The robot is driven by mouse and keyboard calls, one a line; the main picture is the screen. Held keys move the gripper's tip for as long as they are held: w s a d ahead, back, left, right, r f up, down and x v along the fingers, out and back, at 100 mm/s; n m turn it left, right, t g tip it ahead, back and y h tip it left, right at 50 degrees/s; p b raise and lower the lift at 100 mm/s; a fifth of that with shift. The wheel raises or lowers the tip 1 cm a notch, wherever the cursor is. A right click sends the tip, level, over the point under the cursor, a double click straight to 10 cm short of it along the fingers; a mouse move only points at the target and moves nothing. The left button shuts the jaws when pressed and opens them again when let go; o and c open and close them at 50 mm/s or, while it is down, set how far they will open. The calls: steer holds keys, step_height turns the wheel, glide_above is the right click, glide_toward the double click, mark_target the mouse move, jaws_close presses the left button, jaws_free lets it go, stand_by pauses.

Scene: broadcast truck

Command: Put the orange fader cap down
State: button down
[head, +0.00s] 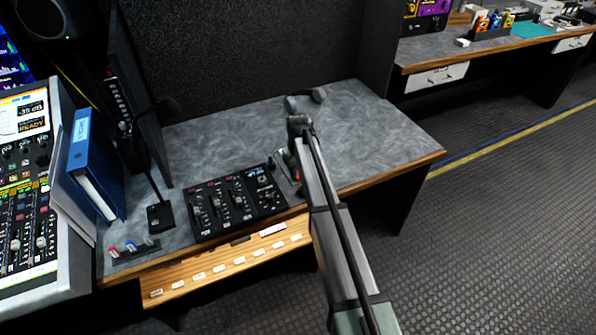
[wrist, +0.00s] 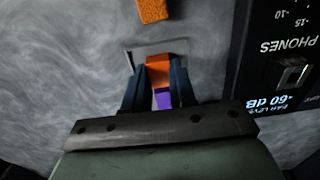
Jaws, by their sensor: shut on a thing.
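The orange fader cap (wrist: 158,74) is between the two dark blue fingers of my gripper (wrist: 157,66) in the wrist view. The gripper is shut on it. A purple patch (wrist: 162,100) shows just behind the cap, between the fingers; I cannot tell what it belongs to. A flat grey plate or tray (wrist: 139,54) lies on the desk around the fingertips. I cannot tell whether the cap touches it. In the head view my arm largely hides the gripper and the cap, just right of the black mixer.
The black mixer (head: 238,201) stands close by; its edge with a PHONES label (wrist: 285,45) is at right in the wrist view. A rough orange block (wrist: 153,10) lies beyond the plate. The grey desk (head: 375,135) is clear toward the right. A blue binder (head: 93,165) stands left.

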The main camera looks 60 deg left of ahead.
steer(key=c, duration=0.9)
jaws_free()
steer(key=shift+f, duration=0.1)
step_height(320, 180, up, 12)
steer(key=shift+r, duration=0.15)
